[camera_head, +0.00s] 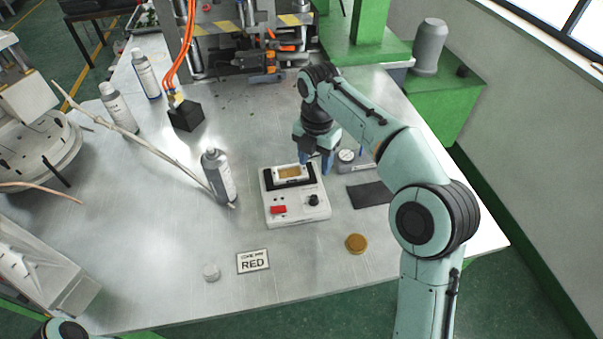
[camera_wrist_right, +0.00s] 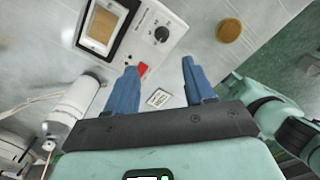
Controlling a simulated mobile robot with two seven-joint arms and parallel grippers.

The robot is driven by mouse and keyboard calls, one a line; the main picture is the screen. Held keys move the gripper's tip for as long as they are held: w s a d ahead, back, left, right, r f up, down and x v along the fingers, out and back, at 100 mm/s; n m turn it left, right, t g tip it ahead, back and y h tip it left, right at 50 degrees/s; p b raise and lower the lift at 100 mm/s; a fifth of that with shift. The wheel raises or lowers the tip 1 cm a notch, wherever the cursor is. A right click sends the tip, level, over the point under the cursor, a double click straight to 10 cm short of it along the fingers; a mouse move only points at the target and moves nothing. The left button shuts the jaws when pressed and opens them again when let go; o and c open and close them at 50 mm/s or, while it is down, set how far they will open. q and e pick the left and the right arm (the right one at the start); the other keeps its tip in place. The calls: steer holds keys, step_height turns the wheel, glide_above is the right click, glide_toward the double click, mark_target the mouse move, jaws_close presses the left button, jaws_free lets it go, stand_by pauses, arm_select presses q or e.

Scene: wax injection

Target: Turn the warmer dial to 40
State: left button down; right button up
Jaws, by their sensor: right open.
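The white warmer (camera_head: 297,215) stands on the metal table, with an amber pane in a dark frame at its back. Its black dial (camera_head: 314,200) is at the front right of its panel, beside a red switch (camera_head: 278,210). The wrist view also shows the dial (camera_wrist_right: 161,34), beyond my fingertips; its numbers are too small to read. My right gripper (camera_head: 318,160) is open and empty, at the warmer's back right edge in the head view. Its blue fingers (camera_wrist_right: 159,66) are apart in the wrist view. My left gripper is out of view.
A round gauge (camera_head: 346,156) and a dark pad (camera_head: 370,195) lie right of the warmer. A grey bottle (camera_head: 218,175) stands left of it. The table's front right is clear.

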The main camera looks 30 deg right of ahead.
mark_target(314, 197)
steer(key=f+b, duration=0.1)
steer(key=f, duration=0.3)
steer(key=f+b, duration=0.1)
steer(key=f, duration=0.7)
steer(key=shift+s+b, duration=0.3)
steer(key=shift+b, duration=0.1)
steer(key=shift+f, duration=0.6)
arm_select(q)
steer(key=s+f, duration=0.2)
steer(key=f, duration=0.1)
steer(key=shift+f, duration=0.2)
arm_select(e)
jaws_close()
